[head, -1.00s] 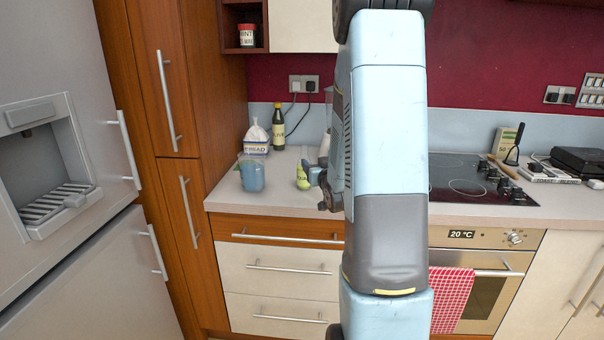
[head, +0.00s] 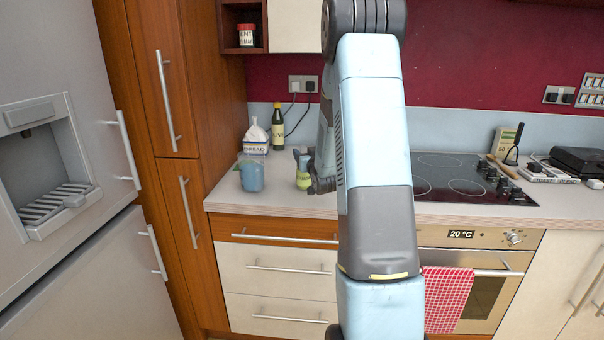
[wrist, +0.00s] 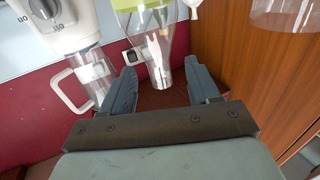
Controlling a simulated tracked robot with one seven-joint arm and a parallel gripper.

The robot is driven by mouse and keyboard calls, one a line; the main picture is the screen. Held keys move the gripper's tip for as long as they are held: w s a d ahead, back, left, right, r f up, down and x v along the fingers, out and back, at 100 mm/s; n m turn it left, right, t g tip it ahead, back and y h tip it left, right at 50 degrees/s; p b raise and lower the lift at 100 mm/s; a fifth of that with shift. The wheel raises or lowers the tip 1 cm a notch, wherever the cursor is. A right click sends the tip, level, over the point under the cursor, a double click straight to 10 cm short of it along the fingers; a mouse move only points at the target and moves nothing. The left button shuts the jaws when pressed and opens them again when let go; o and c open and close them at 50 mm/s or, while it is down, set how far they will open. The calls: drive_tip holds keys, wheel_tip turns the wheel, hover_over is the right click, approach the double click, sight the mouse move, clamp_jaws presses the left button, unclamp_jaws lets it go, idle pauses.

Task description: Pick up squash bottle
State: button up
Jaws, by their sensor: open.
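The squash bottle (head: 303,183), clear with a yellow-green part, stands on the counter left of my arm. In the head view my gripper (head: 308,160) covers its upper part, and my arm hides much of the gripper. In the wrist view, which is turned over, the squash bottle (wrist: 153,45) hangs in from the top edge. Its narrowing end reaches between the two fingers of my gripper (wrist: 162,68). The fingers are apart, with a gap showing on each side of the bottle.
A blue jug (head: 251,176) stands left of the bottle. A bread bag (head: 256,138) and a dark oil bottle (head: 278,128) stand behind. A white blender (wrist: 62,22) is close to the left finger in the wrist view. The hob (head: 455,178) lies to the right.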

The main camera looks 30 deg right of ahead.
sight(303, 150)
drive_tip(key=shift+x, duration=1.6)
clamp_jaws()
